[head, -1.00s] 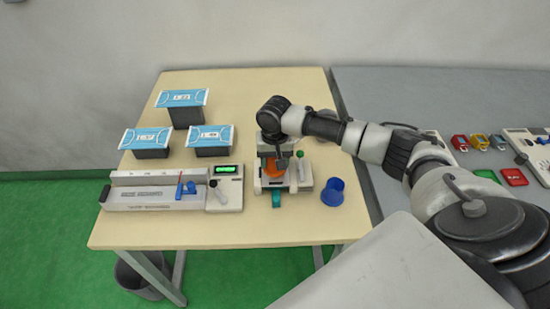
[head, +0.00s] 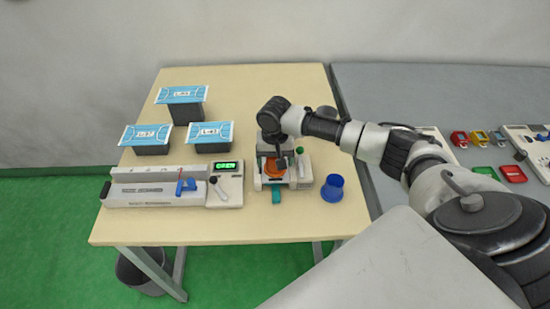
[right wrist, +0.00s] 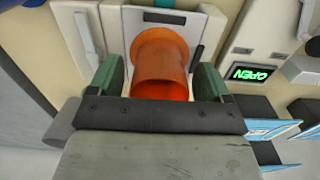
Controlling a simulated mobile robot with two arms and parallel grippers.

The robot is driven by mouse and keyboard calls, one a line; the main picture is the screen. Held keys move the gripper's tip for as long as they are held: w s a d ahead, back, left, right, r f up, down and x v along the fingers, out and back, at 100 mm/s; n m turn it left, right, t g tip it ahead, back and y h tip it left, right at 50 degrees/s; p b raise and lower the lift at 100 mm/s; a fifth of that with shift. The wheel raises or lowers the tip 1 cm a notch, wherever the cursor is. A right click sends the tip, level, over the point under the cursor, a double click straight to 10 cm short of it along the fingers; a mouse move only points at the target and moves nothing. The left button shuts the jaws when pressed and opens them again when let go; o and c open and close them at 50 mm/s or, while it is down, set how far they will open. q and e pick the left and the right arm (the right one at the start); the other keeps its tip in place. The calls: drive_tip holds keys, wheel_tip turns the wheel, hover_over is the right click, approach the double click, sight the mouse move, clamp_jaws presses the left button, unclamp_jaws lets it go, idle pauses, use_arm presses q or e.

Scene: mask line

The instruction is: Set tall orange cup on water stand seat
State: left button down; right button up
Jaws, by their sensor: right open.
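The tall orange cup (head: 275,167) is in the water stand (head: 300,174), a white device on the wooden table. In the right wrist view the cup (right wrist: 160,65) is between the two green fingers of my right gripper (right wrist: 158,80), over a pale part of the stand (right wrist: 115,30). The fingers are open, with a gap visible on each side of the cup. In the head view my right gripper (head: 274,146) hangs over the stand and hides part of the cup. The cup's contact with the seat is hidden. My left gripper is not in view.
A blue cup (head: 332,188) stands just right of the stand. A long white machine (head: 150,192) with a display reading OPEN (head: 226,166) is on the left. Several blue-topped boxes (head: 145,137) are behind it. A grey table (head: 400,90) adjoins on the right.

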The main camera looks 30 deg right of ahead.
drive_tip(key=shift+r, duration=0.3)
wheel_tip(320, 180, up, 13)
drive_tip(key=b, duration=0.2)
drive_tip(key=shift+f, duration=0.15)
drive_tip(key=shift+f, duration=0.1)
